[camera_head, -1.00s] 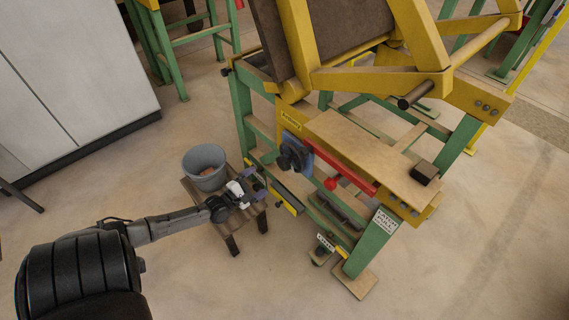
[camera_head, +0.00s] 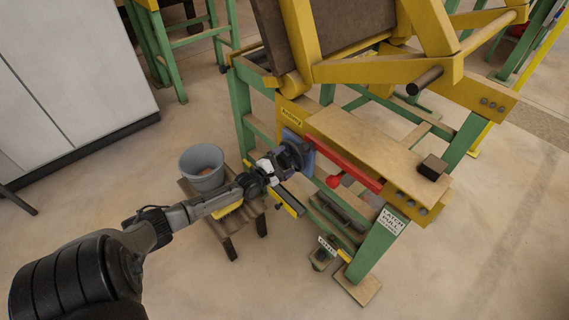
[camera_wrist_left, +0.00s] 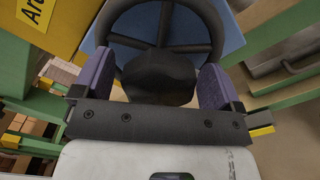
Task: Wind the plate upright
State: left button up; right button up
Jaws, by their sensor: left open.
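The plate (camera_head: 345,30) is a large brown panel in a yellow frame, tilted on the green and yellow stand. A dark handwheel (camera_head: 297,153) sits on a blue backing on the stand's near left side. It also shows in the left wrist view (camera_wrist_left: 160,42), with spokes and a thick dark hub. My left gripper (camera_head: 275,166) is at the handwheel. In the wrist view its purple-padded fingers (camera_wrist_left: 157,85) are apart on either side of the hub; I cannot tell whether they touch it. My right gripper is not in view.
A grey bucket (camera_head: 203,168) stands on a small wooden stool (camera_head: 228,222) under my left arm. A "LATCH PULL" label (camera_head: 392,220) marks the front leg. Floor is free at the lower right.

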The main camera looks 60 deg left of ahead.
pick_arm(q)
jog(key=shift+w, duration=0.1)
jog(key=c, duration=0.9)
jog(key=shift+c, duration=0.2)
